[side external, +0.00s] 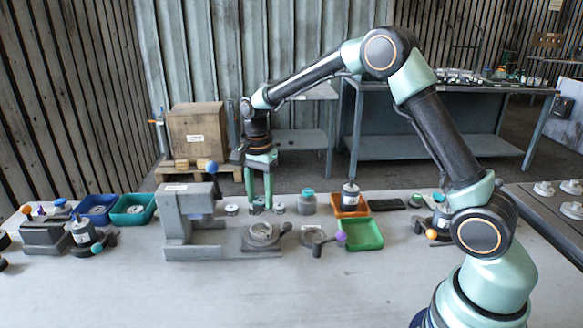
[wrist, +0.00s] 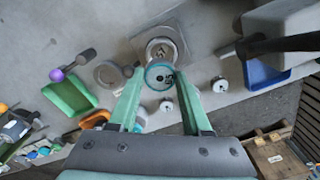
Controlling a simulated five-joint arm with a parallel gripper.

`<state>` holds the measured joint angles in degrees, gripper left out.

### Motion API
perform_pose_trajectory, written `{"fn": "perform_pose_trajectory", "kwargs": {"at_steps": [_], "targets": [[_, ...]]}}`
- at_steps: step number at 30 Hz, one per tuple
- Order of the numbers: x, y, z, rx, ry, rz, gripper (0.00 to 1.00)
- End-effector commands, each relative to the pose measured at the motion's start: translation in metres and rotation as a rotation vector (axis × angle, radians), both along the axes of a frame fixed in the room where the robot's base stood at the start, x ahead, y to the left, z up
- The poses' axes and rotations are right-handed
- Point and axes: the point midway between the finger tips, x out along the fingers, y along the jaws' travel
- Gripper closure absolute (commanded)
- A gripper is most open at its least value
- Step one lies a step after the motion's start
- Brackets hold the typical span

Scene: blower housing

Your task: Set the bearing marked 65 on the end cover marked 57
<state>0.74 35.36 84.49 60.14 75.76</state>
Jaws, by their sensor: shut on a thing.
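My gripper (wrist: 160,84) is shut on a round part with a teal rim and dark marks on its face, taken as the bearing (wrist: 158,76). The marks are too small to read surely. In the side view my gripper (side external: 258,206) points straight down behind the grey fixture, low over the table, among small round parts. Small pale round parts stand beside it, one to the left (side external: 232,209) and one to the right (side external: 279,208). I cannot read a 57 on any part, so I cannot tell which is the end cover.
A grey press (side external: 184,225) stands left of my gripper. A round fixture (side external: 263,232) with a lever is in front. A teal-topped jar (side external: 307,204), an orange bin (side external: 350,205) and a green tray (side external: 362,234) stand to the right. The table front is clear.

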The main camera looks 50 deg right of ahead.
Motion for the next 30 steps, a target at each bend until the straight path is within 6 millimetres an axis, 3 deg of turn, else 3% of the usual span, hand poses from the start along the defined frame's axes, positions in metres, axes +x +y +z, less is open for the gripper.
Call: {"fn": "perform_pose_trajectory", "kwargs": {"at_steps": [18,30], "targets": [[0.002,0.003,-0.046,0.000,0.001,0.027,1.00],[0.002,0.002,-0.049,0.000,0.000,0.026,1.00]]}}
